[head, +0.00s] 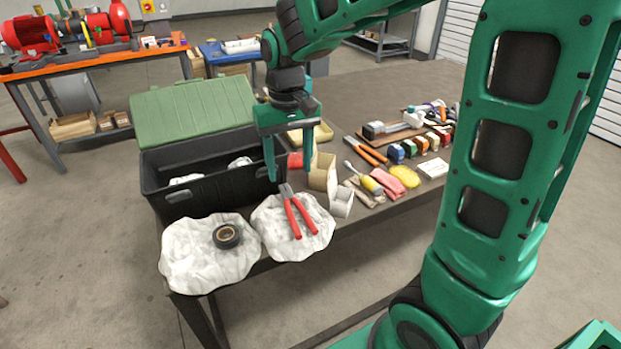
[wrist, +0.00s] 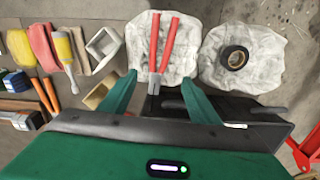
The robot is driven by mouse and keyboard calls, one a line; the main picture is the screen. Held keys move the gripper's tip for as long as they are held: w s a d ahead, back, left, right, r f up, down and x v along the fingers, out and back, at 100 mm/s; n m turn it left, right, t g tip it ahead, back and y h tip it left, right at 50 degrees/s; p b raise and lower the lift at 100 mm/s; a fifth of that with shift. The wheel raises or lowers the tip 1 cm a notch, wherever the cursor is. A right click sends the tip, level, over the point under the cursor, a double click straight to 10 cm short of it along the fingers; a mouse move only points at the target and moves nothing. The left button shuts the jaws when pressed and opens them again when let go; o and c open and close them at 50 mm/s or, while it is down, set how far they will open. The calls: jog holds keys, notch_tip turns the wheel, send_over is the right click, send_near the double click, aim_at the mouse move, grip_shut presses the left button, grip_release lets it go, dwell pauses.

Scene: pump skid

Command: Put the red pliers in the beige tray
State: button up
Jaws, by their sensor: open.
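The red pliers (head: 296,218) lie on a crumpled white cloth at the near edge of the table, red handles toward the edge and grey jaws toward the black box. They also show in the wrist view (wrist: 170,42). My gripper (head: 289,176) is open and empty, pointing down above the jaw end of the pliers. In the wrist view the pliers' head lies between my fingertips (wrist: 160,80); contact is not visible. A shallow yellowish-beige tray (head: 323,133) is partly hidden behind my gripper. A small beige open box (head: 321,173) stands right of my gripper; I cannot tell which is the task's tray.
A black toolbox (head: 205,196) with an open green lid (head: 195,107) stands left of my gripper. A black tape roll (head: 226,236) lies on another cloth. A white open box (head: 341,202), rags, a screwdriver and other tools crowd the right. The far table surface is clear.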

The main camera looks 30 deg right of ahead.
jog(key=s+d+m, duration=0.4)
jog(key=s+d, duration=1.1)
jog(key=s, duration=0.2)
jog(key=shift+s+d+r, duration=0.25)
jog(key=shift+d+r, duration=0.05)
jog(key=shift+o, duration=0.4)
jog(key=s+d+f+m, duration=0.1)
jog(key=s, duration=0.6)
jog(key=shift+s+d+f+m, duration=0.2)
jog(key=shift+d+f+m, duration=0.1)
jog(key=shift+f, duration=0.05)
jog(key=n, duration=0.5)
send_over(294, 200)
jog(key=s+a, duration=0.2)
jog(key=f, duration=0.4)
jog(key=shift+s+d+f, duration=0.1)
jog(key=shift+s+d, duration=0.05)
jog(key=shift+d, duration=0.1)
jog(key=shift+w+d+f, duration=0.1)
jog(key=shift+d+f, duration=0.05)
jog(key=shift+f, duration=1.2)
jog(key=shift+w+d+f, duration=0.1)
jog(key=shift+d+f, duration=0.05)
jog(key=shift+f, duration=1.2)
jog(key=c, duration=1.4)
jog(key=shift+c, duration=0.2)
jog(key=shift+r, duration=0.15)
